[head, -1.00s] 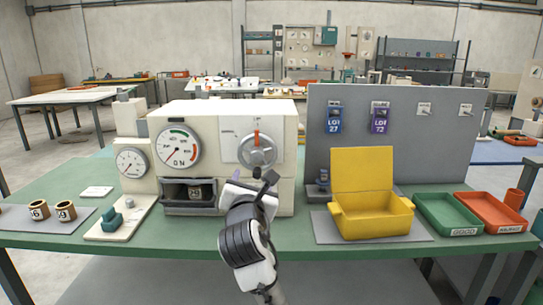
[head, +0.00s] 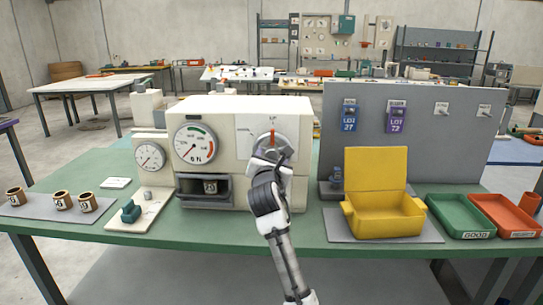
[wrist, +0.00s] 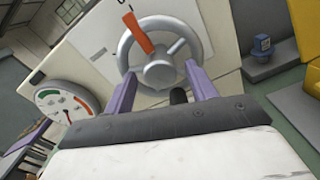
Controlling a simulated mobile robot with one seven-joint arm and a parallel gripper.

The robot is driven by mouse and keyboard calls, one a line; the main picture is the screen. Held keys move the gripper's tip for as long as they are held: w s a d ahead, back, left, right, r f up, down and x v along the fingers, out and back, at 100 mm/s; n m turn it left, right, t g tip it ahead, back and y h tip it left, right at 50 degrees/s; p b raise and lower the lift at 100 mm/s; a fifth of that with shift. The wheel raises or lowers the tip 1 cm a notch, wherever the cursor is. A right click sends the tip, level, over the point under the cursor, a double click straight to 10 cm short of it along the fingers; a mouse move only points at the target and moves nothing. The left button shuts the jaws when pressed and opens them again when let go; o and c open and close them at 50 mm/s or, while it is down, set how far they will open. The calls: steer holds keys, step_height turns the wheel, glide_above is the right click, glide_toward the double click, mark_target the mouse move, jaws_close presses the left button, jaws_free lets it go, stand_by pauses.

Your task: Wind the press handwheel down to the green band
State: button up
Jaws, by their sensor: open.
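The cream press (head: 240,112) stands on the green bench. Its grey handwheel (wrist: 165,50) shows an orange mark (wrist: 138,32), which points up in the head view. My gripper (wrist: 161,72) is open in front of the wheel's lower part, its purple fingers spread to either side of the hub. A dark knob (wrist: 178,97) shows between the fingers; contact cannot be told. In the head view my gripper (head: 268,162) covers much of the handwheel (head: 281,138). The large gauge (head: 195,143) has a green band at its upper right; its red needle points lower left, outside the band.
A smaller gauge (head: 150,156) sits left of the large one. A dark recess in the press holds a small numbered piece (head: 210,187). A yellow open box (head: 382,215) and a grey panel (head: 440,140) stand to the right.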

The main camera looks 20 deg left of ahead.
steer(key=shift+w, duration=0.1)
steer(key=shift+c, duration=0.5)
steer(key=c, duration=0.9)
steer(key=shift+m, duration=0.3)
